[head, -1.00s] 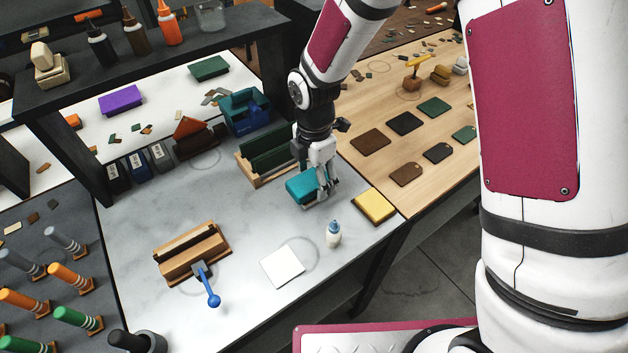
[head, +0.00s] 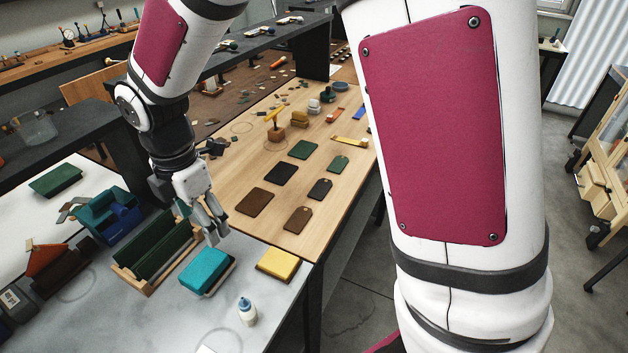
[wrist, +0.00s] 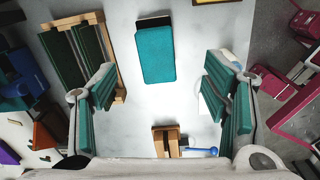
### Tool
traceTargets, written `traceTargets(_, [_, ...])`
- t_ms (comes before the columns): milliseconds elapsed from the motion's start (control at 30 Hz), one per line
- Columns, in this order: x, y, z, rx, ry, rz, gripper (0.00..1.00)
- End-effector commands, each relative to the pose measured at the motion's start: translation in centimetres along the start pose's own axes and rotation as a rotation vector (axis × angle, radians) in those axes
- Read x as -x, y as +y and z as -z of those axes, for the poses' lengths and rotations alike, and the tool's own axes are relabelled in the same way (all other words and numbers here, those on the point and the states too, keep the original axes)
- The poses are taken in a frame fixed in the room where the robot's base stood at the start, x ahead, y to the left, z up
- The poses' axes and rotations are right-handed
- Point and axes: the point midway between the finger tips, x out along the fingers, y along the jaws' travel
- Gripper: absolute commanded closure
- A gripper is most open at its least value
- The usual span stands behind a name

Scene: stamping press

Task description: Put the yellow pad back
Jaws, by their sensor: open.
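The yellow pad (head: 278,262) lies on a dark-edged base at the right front edge of the grey table. A teal pad (head: 206,270) lies left of it on a similar base; it also shows in the wrist view (wrist: 155,54). My gripper (head: 217,232) is above and behind the teal pad, apart from both pads. In the wrist view its two teal-lined fingers are spread wide with nothing between them. Only a thin yellowish edge, probably the yellow pad, shows at the top of the wrist view.
A wooden rack with dark green boards (head: 155,252) stands left of the teal pad. A small white bottle (head: 247,311) stands in front. The wooden table (head: 330,170) behind holds several flat leather pieces. A wooden press (wrist: 165,140) shows low in the wrist view.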

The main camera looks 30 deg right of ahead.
Motion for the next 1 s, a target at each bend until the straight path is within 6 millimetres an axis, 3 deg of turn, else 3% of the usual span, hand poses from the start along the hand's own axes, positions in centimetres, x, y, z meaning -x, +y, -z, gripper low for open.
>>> traceTargets(200, [7.1, -4.7, -4.0, -0.48, -0.045, -0.114, 0.31])
traceTargets(500, [14.0, -13.7, -7.1, -1.215, 0.018, -0.292, 0.31])
traceTargets(800, [16.5, -21.3, -7.3, -1.823, 0.208, -0.421, 0.31])
traceTargets(1000, [16.7, -23.1, -7.1, -1.979, 0.278, -0.442, 0.31])
